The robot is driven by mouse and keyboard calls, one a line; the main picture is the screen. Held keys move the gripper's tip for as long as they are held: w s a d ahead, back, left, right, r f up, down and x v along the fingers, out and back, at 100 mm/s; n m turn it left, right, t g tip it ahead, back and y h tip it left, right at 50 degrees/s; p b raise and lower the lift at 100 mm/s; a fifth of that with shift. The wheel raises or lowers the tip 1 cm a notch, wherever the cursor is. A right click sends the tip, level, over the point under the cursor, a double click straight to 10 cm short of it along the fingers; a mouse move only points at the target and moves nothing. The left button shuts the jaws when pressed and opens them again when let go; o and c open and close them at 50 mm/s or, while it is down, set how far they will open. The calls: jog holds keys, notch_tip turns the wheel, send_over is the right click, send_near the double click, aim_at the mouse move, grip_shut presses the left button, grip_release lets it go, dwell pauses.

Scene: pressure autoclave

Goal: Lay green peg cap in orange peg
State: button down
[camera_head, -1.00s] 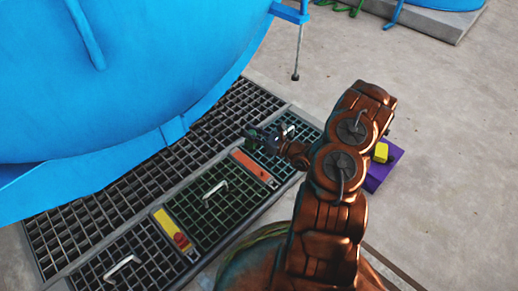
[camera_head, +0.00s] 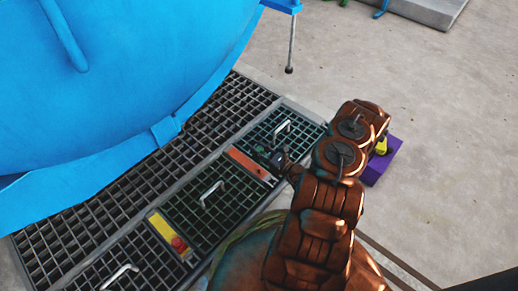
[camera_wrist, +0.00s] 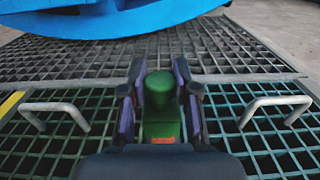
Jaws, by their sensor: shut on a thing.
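My gripper (camera_wrist: 160,92) is shut on the green peg cap (camera_wrist: 160,117), which stands between its two fingers in the wrist view. In the head view my gripper (camera_head: 274,157) is over the right end of an orange strip (camera_head: 244,161) set between grating panels. This strip appears to be the orange peg's place. In the wrist view a small orange patch (camera_wrist: 163,140) shows at the near foot of the green cap. Whether the cap touches anything below is hidden.
A yellow strip (camera_head: 160,226) with a red cap (camera_head: 179,242) lies farther left between grating panels. Metal handles (camera_head: 211,193) rise from the panels. A big blue vessel (camera_head: 110,70) overhangs the left. A purple box (camera_head: 382,165) with a yellow piece (camera_head: 381,146) stands right.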

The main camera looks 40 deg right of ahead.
aim_at(260, 163)
jog(key=shift+r+p, duration=0.1)
jog(key=shift+p, duration=0.25)
jog(key=shift+f+b, duration=1.4)
jog(key=shift+f, duration=1.55)
jog(key=shift+f+b, duration=1.65)
jog(key=shift+f, duration=0.35)
jog(key=c, duration=0.8)
grip_release()
jog(key=shift+s, duration=0.15)
jog(key=shift+v, duration=3.65)
